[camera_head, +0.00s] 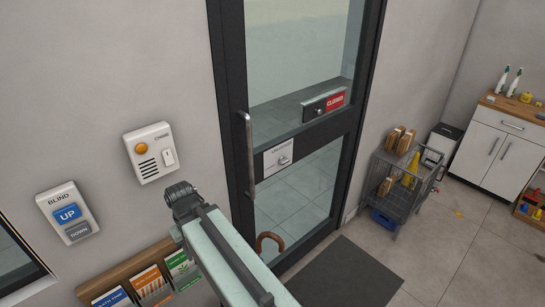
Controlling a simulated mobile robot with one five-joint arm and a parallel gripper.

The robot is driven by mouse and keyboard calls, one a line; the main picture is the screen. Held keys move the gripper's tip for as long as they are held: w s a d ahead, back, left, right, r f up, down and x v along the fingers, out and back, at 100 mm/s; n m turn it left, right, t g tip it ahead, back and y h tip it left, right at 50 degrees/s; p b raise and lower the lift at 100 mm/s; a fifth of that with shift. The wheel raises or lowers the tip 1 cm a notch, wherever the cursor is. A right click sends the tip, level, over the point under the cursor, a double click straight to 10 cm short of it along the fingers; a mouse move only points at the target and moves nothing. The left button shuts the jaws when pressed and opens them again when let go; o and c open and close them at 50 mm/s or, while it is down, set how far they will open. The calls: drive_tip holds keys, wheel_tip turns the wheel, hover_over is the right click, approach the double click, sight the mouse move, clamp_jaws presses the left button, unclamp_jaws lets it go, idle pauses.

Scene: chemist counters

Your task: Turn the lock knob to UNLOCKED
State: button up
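The lock knob (284,160) is a small light knob on a white lock plate (271,163) on the dark crossbar of the glass door. The print on the plate is too small to read, so I cannot tell which way the knob is set. My arm reaches up from the bottom of the view, and my gripper (181,194) is at its dark far end. In the picture it is left of and below the lock plate, apart from the knob. Its fingers are too small and dark to tell open from shut.
A vertical door handle (248,145) stands left of the lock plate. A red CLOSED sign (325,104) is to its right. A chime box (154,153) and a blind switch (68,213) are on the left wall. A leaflet rack (130,272) and an umbrella handle (269,240) are below.

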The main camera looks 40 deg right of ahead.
drive_tip(key=shift+w+d+r, duration=0.1)
drive_tip(key=shift+w+d, duration=0.1)
drive_tip(key=shift+d, duration=0.05)
